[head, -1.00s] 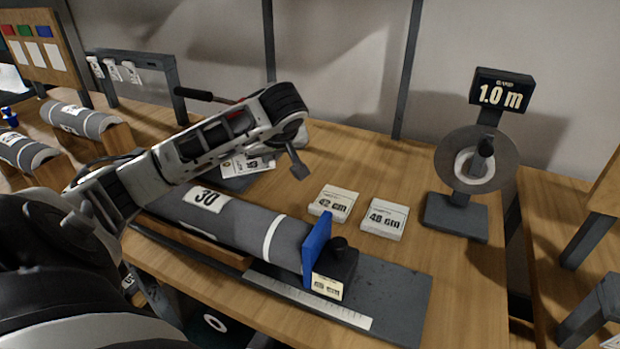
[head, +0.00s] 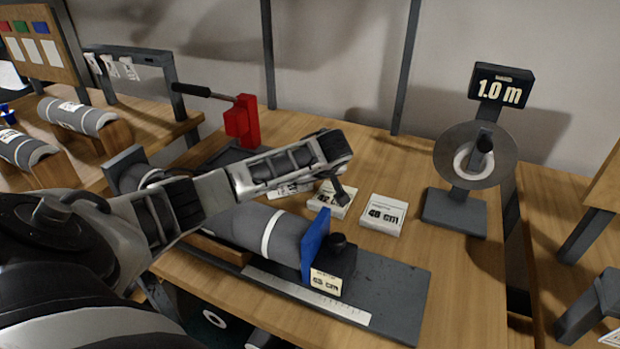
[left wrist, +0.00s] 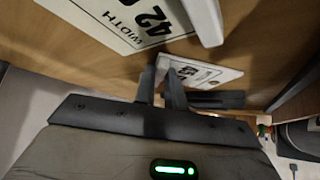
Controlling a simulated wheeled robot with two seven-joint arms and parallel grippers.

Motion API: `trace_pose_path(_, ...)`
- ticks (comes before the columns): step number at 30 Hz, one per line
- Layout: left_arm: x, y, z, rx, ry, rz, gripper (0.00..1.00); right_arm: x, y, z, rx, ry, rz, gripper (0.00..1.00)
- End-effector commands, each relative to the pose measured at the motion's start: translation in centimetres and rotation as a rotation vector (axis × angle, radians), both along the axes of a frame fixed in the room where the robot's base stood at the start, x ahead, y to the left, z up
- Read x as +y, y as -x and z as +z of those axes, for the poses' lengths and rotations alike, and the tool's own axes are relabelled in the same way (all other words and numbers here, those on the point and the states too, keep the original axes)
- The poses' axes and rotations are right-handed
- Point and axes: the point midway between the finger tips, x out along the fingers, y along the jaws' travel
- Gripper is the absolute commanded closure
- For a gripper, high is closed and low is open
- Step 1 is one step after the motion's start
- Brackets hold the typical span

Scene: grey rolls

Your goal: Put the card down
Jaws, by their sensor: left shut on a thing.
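My left gripper (head: 341,193) is shut on a small white card (head: 290,189) with a dark printed number. The arm partly covers the card in the head view. In the left wrist view the fingers (left wrist: 170,90) pinch the card (left wrist: 222,75) at its edge; the number is too small to read surely. The gripper is over the white block marked 42 cm (head: 325,207), which looms close in the left wrist view (left wrist: 110,25). Whether the card touches the tabletop (head: 385,265) cannot be told. My right gripper is out of view.
A 48 cm block (head: 382,215) sits right of the 42 cm block. A grey roll (head: 245,222) lies against a blue plate (head: 315,247) with a black slider (head: 335,262). A red lever device (head: 243,122) and a 1.0 m dial stand (head: 455,212) stand behind and right.

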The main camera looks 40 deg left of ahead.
Motion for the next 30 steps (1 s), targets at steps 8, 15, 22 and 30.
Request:
trace_pose_path(8, 0.0, 0.0, -0.2, -0.001, 0.0, -0.001, 0.85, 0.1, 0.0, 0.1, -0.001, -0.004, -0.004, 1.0)
trace_pose_path(15, 0.0, 0.0, -0.1, -0.001, 0.0, -0.001, 0.66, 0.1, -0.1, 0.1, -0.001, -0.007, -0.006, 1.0)
trace_pose_path(22, -0.3, 0.1, 0.6, -0.002, 0.002, -0.002, 0.66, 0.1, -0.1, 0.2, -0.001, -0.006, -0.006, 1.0)
trace_pose_path(30, -3.2, 1.6, 4.8, -0.004, 0.002, -0.004, 0.66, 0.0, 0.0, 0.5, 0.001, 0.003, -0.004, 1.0)
